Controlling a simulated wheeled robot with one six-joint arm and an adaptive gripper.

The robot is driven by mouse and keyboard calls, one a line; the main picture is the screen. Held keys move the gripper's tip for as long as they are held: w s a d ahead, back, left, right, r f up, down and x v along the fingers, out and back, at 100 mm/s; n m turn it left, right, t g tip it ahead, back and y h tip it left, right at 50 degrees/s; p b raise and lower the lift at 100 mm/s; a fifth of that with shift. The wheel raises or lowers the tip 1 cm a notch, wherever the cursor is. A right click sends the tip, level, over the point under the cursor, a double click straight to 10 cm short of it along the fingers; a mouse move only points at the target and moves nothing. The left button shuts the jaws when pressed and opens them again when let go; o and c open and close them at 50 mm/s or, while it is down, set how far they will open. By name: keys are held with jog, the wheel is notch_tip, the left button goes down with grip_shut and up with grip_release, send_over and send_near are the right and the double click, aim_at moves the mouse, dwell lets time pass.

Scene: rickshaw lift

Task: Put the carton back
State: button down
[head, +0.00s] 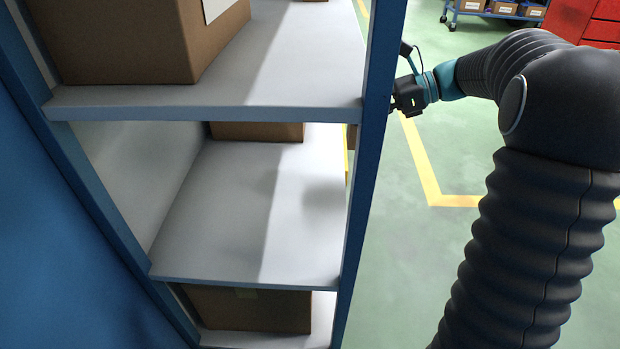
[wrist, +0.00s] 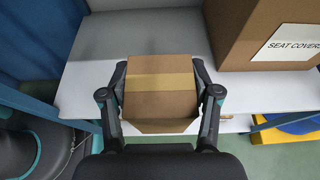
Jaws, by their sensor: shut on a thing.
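In the wrist view, a small brown carton (wrist: 160,100) with a tan tape strip across its top sits between the two fingers of my gripper (wrist: 160,72). The fingers press on its left and right sides. The carton is over the front part of a pale shelf (wrist: 95,75); I cannot tell whether it touches the shelf. In the head view my gripper (head: 404,96) is to the right of the rack's blue post, which partly hides it. The held carton cannot be made out clearly there.
A large carton labelled "SEAT COVERS" (wrist: 265,30) stands to the right on the shelf, close to my right finger. In the head view, the rack's blue post (head: 370,150) stands left of my arm. The middle shelf (head: 260,215) has bare room, with a carton (head: 258,131) at its back.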

aim_at(348, 140)
jog(key=shift+s+a+f+b, duration=0.2)
jog(key=shift+a+f+b, duration=0.65)
jog(key=shift+a+f, duration=1.95)
jog(key=shift+s+a+f+b, duration=0.2)
jog(key=shift+a+f+b, duration=0.65)
jog(key=shift+a+f, duration=1.9)
jog(key=shift+a, duration=0.15)
jog(key=shift+c, duration=1.2)
grip_release()
jog(key=shift+r, duration=0.2)
jog(key=p+v, duration=0.2)
jog(key=v, duration=1)
